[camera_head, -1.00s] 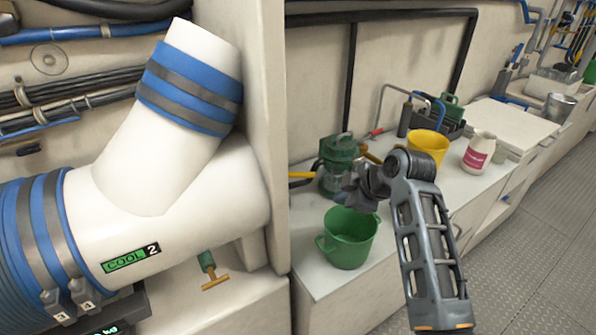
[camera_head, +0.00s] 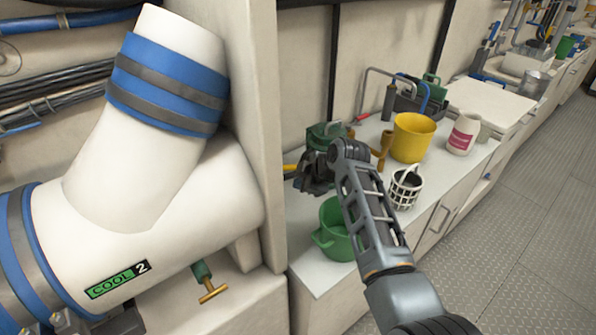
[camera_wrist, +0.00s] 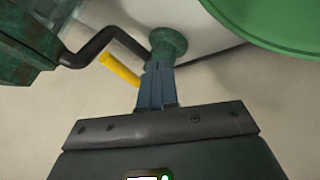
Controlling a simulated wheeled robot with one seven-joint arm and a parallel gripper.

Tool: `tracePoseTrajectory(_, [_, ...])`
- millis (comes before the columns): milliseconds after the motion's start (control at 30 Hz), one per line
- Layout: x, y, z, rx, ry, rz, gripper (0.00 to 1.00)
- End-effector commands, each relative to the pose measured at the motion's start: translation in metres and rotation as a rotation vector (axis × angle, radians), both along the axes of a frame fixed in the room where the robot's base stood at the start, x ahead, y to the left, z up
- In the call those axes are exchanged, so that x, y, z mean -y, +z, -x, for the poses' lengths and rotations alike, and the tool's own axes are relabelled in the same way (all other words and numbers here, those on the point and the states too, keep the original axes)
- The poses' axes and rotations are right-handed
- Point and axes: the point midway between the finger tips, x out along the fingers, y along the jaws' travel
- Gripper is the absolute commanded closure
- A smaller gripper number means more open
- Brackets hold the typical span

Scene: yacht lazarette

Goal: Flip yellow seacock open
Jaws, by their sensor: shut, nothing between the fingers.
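The yellow seacock handle (camera_wrist: 120,70) shows in the wrist view as a short bar. It slants down toward the left side of my gripper's fingers (camera_wrist: 158,70). A green flanged fitting (camera_wrist: 168,46) stands just beyond the fingertips; part of it is hidden by them. My fingers are shut together with nothing between them. I cannot tell whether they touch the handle or fitting. In the head view, a yellow handle end (camera_head: 291,169) shows left of my gripper (camera_head: 310,182), which is low over the bench by the green pump (camera_head: 326,134). The seacock's body is hidden there.
A green pot (camera_head: 334,240) stands close in front of my gripper. A yellow bucket (camera_head: 412,138), a white basket (camera_head: 405,190) and a white bottle (camera_head: 463,134) stand on the bench to the right. A wall panel (camera_head: 252,110) and large white duct (camera_head: 150,180) bound the left.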

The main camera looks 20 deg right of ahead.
Motion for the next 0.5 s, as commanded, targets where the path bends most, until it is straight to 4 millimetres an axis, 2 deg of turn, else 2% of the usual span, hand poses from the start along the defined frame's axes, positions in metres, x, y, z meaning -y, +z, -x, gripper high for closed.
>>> tracePoseTrajectory(67, [-0.004,-0.01,-0.007,-0.001,0.001,-0.001,1.0])
tracePoseTrajectory(200, [0.002,-0.003,-0.027,0.002,-0.001,-0.001,1.0])
tracePoseTrajectory(500, [0.007,-0.001,-0.044,0.001,0.0,0.0,1.0])
